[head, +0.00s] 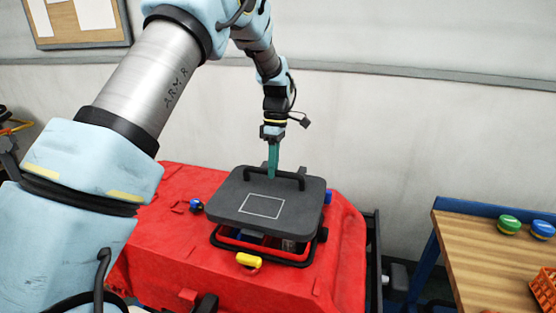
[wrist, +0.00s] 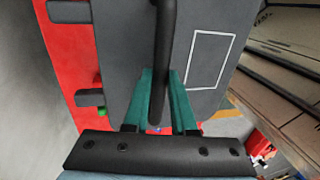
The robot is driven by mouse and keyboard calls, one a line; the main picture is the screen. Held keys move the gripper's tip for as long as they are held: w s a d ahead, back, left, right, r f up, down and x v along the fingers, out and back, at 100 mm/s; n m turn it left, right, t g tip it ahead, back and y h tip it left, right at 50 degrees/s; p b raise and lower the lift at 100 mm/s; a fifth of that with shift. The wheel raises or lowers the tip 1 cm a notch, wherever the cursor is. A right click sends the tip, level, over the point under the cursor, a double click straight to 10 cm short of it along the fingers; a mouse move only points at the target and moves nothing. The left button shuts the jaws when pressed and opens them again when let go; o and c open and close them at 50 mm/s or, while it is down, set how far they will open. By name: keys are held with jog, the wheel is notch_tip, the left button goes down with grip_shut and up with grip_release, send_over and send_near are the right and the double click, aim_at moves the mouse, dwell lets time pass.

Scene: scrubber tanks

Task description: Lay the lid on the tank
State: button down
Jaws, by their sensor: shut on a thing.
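The dark grey lid (head: 290,206), with a white rectangle outline and a black bar handle, is over the red tank (head: 180,240) in the head view. My gripper (head: 272,172) is shut on the lid's handle; its teal fingers straddle the bar in the wrist view (wrist: 158,100). The lid (wrist: 130,50) fills the middle of that view. The lid sits above the black-rimmed opening (head: 262,250), whose front part shows uncovered below the lid's near edge. The far side of the opening is hidden under the lid. Whether the lid touches the rim I cannot tell.
A yellow latch (head: 248,260) is at the opening's front, and a blue knob (head: 196,206) is at its left. A wooden-topped table (head: 480,262) with green and blue round items stands at the right. A wall is behind the tank.

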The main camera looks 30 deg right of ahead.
aim_at(273, 184)
jog(key=shift+w+d+b+x, duration=0.1)
jog(key=shift+b+x, duration=0.5)
jog(key=shift+x, duration=0.2)
jog(key=shift+w+d+b+x, duration=0.1)
jog(key=shift+w+b+x, duration=0.05)
jog(key=shift+b+x, duration=0.55)
jog(key=shift+w+d+b+x, duration=0.15)
jog(key=shift+b+x, duration=0.35)
jog(key=shift+x, duration=0.4)
jog(key=shift+f, duration=0.1)
jog(key=shift+f, duration=0.1)
jog(key=shift+s+a+f, duration=0.1)
jog(key=shift+s+f, duration=0.1)
jog(key=shift+f, duration=0.2)
jog(key=shift+f, duration=0.15)
jog(key=shift+f+b, duration=0.4)
jog(key=shift+f, duration=0.15)
jog(key=shift+f, duration=0.2)
jog(key=shift+f, duration=0.3)
jog(key=shift+f, duration=0.2)
